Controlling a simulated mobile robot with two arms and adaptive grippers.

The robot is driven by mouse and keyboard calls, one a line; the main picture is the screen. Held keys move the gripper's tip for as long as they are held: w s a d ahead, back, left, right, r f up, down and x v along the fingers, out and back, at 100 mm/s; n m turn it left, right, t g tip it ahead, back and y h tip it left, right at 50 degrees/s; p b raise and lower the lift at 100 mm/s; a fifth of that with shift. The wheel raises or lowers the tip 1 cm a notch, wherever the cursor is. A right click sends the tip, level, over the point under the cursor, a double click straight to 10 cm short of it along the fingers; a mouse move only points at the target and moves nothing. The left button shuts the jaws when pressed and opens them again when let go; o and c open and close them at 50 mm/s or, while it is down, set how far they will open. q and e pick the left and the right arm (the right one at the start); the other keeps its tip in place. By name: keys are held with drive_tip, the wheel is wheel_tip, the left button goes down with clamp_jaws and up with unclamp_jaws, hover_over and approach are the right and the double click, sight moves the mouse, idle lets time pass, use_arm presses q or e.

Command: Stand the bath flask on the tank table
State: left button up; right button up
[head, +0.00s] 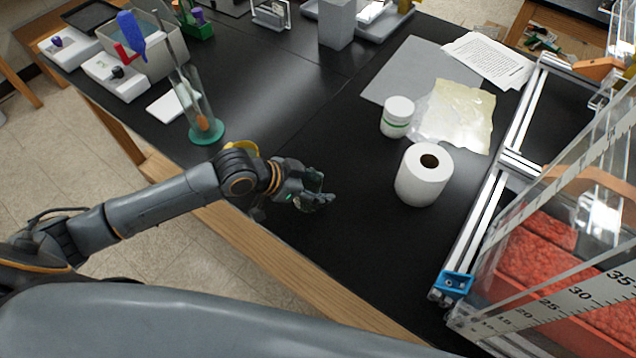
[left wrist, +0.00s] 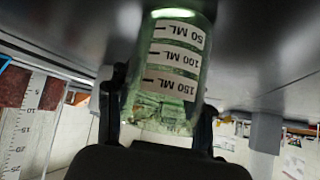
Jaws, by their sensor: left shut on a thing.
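My left gripper (head: 318,197) is low over the near edge area of the black table (head: 300,255). It is shut on the bath flask (left wrist: 175,65), a clear greenish flask with a 50, 100 and 150 ML scale, seen between the two fingers in the left wrist view. In the head view the hand largely hides the flask. The flask's far end is close to a dark surface in the wrist view; I cannot tell whether it touches. My right gripper is not in view.
A white paper roll (head: 424,174) and a white jar (head: 397,116) stand right of the gripper. A glass cylinder on a green base (head: 206,132) stands left. A metal frame (head: 490,205) with a scaled tank runs along the right. Bare table lies around the gripper.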

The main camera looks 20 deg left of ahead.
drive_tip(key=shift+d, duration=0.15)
use_arm(q)
drive_tip(key=o, duration=0.8)
drive_tip(key=shift+f, duration=0.15)
drive_tip(key=o, duration=0.4)
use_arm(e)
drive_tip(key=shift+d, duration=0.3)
use_arm(q)
drive_tip(key=shift+r, duration=0.25)
drive_tip(key=b+v, duration=0.1)
drive_tip(key=v, duration=1.1)
drive_tip(key=shift+b, duration=0.4)
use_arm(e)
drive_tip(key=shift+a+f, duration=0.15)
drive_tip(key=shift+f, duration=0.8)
